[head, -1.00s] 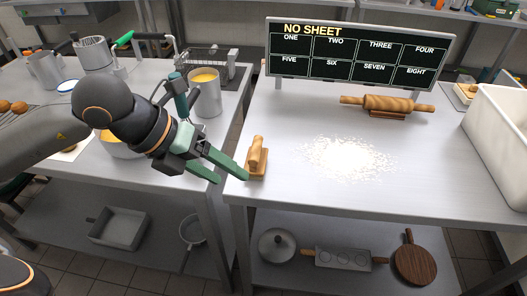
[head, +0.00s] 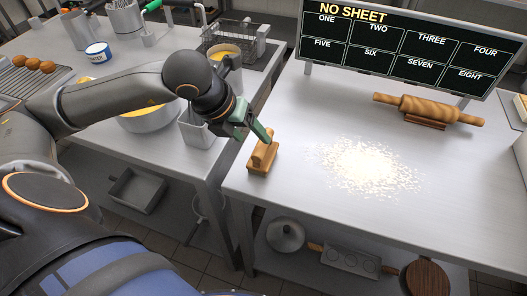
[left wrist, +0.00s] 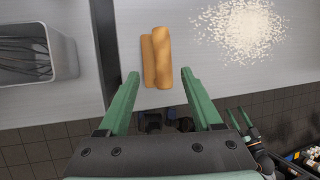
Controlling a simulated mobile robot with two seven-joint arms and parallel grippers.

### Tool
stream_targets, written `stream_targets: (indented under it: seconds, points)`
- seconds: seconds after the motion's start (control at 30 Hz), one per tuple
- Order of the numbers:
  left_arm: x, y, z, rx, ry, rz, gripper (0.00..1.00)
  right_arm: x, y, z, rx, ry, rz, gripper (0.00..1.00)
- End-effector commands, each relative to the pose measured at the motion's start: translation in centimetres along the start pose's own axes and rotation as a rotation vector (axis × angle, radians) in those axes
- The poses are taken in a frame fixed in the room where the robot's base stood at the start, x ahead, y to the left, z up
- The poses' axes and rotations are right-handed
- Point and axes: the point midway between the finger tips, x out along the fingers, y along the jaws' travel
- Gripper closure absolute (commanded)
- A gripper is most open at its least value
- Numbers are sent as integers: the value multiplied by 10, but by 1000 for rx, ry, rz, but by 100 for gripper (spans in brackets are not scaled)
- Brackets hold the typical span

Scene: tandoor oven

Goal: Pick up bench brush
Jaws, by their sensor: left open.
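The bench brush (head: 262,154), a wooden block with a raised handle, lies near the left edge of the steel worktable. My left gripper (head: 257,132) is open right by it, on its far side in the head view. In the left wrist view the brush (left wrist: 157,57) lies just ahead of the open fingertips (left wrist: 160,74), roughly lined up with the gap, and nothing is held. My right gripper (left wrist: 240,120) shows small at the lower right of the left wrist view. Whether its fingers are apart is too small to tell.
Scattered flour (head: 365,167) lies right of the brush. A rolling pin (head: 428,109) rests on a stand behind it, near the order board (head: 395,45). A metal bin (left wrist: 38,55) stands left, across the gap between tables. The tabletop in front of the flour is clear.

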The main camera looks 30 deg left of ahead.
Motion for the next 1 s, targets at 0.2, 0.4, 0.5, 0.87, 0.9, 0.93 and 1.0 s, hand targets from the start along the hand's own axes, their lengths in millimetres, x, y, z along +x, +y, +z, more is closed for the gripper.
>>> stream_targets:
  seconds: [0.2, 0.4, 0.5, 0.87, 0.9, 0.93, 1.0]
  points:
    - [23, -5, 2, -2, 5, -2, 34, -6, 0, -9, 0, 3, 1, 30]
    - [50, -5, 2, -1, 3, -1, 34, -8, 0, -12, -1, 5, 1, 30]
    - [53, -4, 2, 0, 1, -1, 34, -8, 0, -12, 0, 6, 1, 30]
    - [53, -4, 2, 0, 0, -1, 54, -8, 0, -12, 0, 6, 2, 30]
    - [53, -4, 2, 0, 0, -1, 58, -8, 0, -13, 0, 6, 2, 30]
    - [53, -4, 2, 0, 0, -1, 62, -8, 0, -13, 0, 6, 2, 30]
    - [53, -4, 2, 0, 0, -1, 70, -8, 0, -13, 0, 6, 2, 30]
